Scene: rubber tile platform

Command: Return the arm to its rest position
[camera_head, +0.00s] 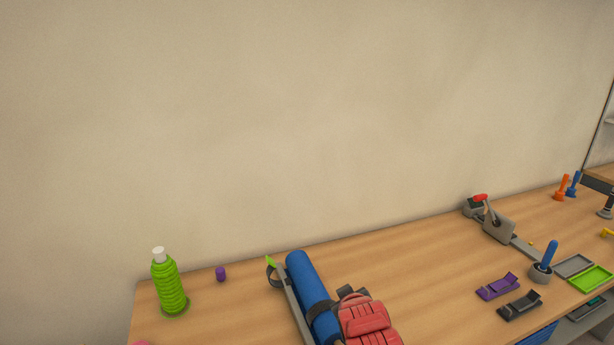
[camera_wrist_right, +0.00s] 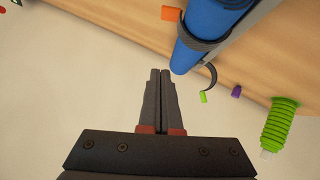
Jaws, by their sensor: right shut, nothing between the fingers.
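My right gripper (camera_wrist_right: 160,75) shows in the right wrist view with its two dark fingers together and nothing between them. It points toward the blue cylinder (camera_wrist_right: 212,25) and appears apart from it, with pale wall behind the fingers. My left gripper is in neither view.
Green (camera_head: 597,279) and grey trays sit at right. The middle back is clear.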

